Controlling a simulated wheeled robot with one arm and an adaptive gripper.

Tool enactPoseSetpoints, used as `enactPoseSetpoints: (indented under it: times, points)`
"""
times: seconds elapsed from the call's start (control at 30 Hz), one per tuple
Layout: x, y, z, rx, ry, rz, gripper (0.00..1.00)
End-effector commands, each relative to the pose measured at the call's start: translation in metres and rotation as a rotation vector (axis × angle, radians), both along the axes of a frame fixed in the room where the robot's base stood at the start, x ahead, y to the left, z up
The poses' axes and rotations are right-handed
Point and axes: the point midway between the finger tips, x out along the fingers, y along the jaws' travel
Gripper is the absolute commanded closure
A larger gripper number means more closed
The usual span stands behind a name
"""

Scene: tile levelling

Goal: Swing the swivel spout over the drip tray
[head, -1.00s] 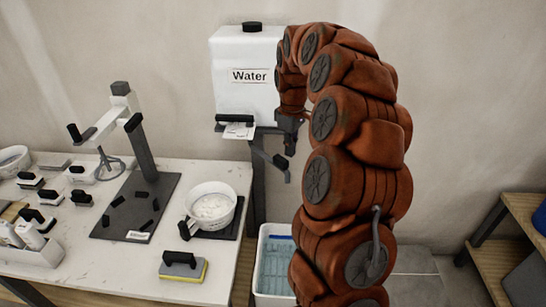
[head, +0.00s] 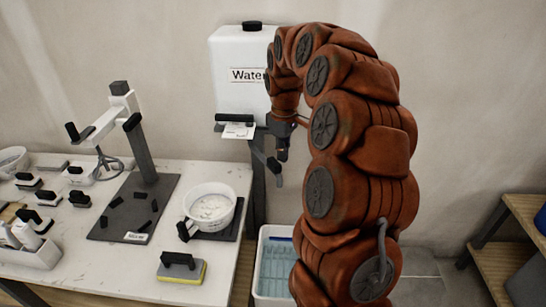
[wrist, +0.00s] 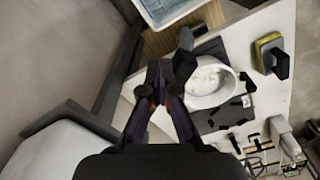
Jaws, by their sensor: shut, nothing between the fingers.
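The white water tank (head: 240,80) stands behind the workbench. Its dark swivel spout (head: 260,153) angles right and toward the camera, ending in a dark tip over the gap beside the bench. My gripper (head: 282,153) is shut and empty, close beside the spout's outer end on its right. In the wrist view my fingertips (wrist: 163,72) are closed together near a dark upright piece that looks like the spout tip (wrist: 185,38). I cannot tell whether they touch. A dark flat tray (head: 232,234), likely the drip tray, lies at the bench's right edge under a white bowl (head: 210,204).
A white bin with blue contents (head: 273,262) stands on the floor right of the bench. A dark stand (head: 143,150) and a yellow sponge float (head: 182,268) are on the bench. Wooden steps (head: 500,260) are at far right.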

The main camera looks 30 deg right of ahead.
Motion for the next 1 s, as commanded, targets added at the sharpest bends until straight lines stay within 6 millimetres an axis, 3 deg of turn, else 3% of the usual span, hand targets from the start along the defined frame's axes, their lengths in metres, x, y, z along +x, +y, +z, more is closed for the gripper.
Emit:
enactPoseSetpoints:
  times: [0.2, 0.63, 1.0]
  points:
    - [-0.005, 0.013, -0.004, 0.002, 0.010, 0.001, 1.00]
    - [-0.005, 0.017, -0.004, 0.003, 0.011, 0.002, 1.00]
    - [-0.002, 0.042, -0.004, 0.003, 0.009, 0.003, 1.00]
